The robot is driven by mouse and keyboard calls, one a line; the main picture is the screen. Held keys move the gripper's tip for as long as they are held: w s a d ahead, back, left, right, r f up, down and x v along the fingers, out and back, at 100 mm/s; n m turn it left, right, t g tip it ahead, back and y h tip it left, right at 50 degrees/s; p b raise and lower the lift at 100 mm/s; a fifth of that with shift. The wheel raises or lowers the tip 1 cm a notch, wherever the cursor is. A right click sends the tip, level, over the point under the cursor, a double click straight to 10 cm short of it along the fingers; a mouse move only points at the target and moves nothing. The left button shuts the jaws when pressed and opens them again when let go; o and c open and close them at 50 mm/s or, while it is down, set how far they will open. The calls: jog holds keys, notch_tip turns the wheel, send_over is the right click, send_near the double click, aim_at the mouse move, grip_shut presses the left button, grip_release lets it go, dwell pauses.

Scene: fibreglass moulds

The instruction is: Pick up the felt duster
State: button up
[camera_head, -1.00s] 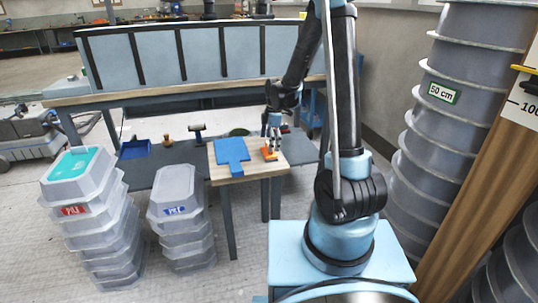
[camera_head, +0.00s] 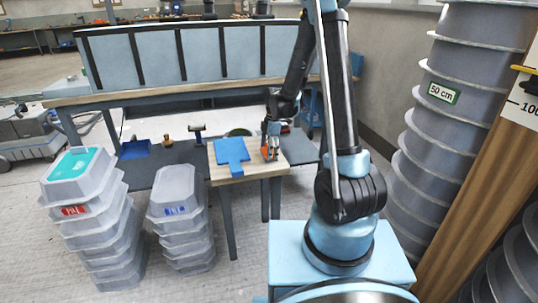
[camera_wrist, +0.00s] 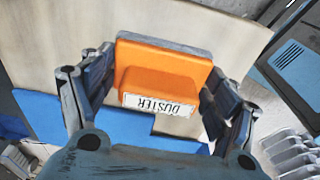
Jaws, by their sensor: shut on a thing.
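The felt duster (camera_wrist: 160,72) is an orange block with a grey felt edge and a white "DUSTER" label. In the wrist view it lies between my two fingers, over the pale wooden table top. In the head view only a bit of its orange (camera_head: 265,153) shows, low on the small table; my gripper hides the rest. My gripper (camera_head: 271,146) points down at the duster, and in the wrist view its fingers (camera_wrist: 158,92) are shut on the duster's two sides. I cannot tell whether the duster touches the table.
A blue flat piece (camera_head: 232,152) lies left of the duster on the small wooden table (camera_head: 222,173). Stacked grey tubs (camera_head: 180,225) stand to the left. A long blue panel (camera_head: 200,55) is behind. A ribbed grey column (camera_head: 450,125) stands at right.

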jog(key=shift+r, duration=0.1)
notch_tip(320, 180, up, 10)
jog(key=shift+f, duration=0.1)
dwell(0.6)
jog(key=shift+o, duration=1.3)
